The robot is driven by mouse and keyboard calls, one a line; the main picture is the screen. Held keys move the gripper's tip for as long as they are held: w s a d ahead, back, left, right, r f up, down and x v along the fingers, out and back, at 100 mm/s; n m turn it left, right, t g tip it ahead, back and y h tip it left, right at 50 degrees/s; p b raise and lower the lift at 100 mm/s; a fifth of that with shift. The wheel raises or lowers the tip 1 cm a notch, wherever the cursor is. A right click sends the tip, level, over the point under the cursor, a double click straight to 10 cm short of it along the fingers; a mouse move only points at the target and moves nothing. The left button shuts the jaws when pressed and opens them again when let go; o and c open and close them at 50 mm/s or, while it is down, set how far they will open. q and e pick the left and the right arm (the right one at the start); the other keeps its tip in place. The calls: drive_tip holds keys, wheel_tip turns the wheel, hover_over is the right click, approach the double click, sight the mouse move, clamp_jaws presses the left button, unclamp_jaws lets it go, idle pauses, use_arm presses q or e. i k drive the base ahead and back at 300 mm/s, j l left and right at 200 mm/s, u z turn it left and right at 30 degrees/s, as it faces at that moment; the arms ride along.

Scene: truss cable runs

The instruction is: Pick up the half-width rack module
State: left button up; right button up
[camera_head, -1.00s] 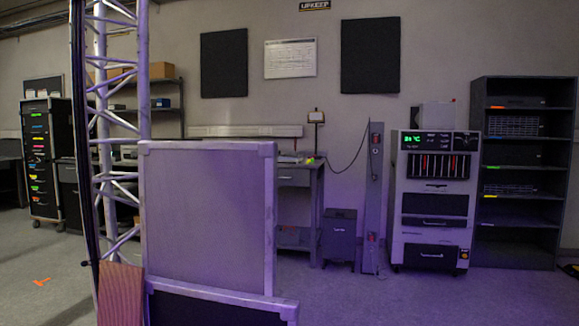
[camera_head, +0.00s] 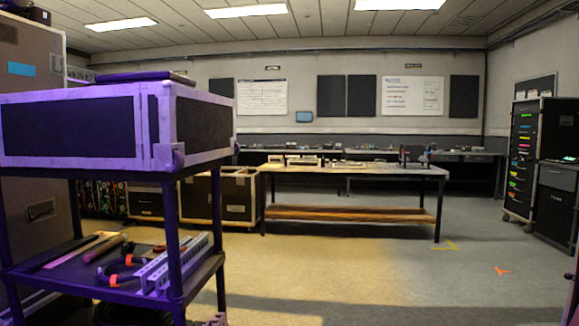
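I cannot single out a half-width rack module in this view. Several small pale box-like items (camera_head: 302,160) sit on the long workbench (camera_head: 375,172) in the middle distance, too small to identify.
A dark cart (camera_head: 190,283) stands close at left, with a black case with pale edges (camera_head: 70,125) on top and tools and a power strip (camera_head: 172,262) on its lower shelf. Flight cases (camera_head: 236,197) stand behind it. A drawer cabinet (camera_head: 528,150) is at right. The floor (camera_head: 380,275) between is open.

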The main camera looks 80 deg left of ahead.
sight(373, 165)
drive_tip(key=u, duration=2.15)
drive_tip(key=i, duration=5.05)
drive_tip(key=l+z, duration=0.05)
drive_tip(key=l, duration=0.25)
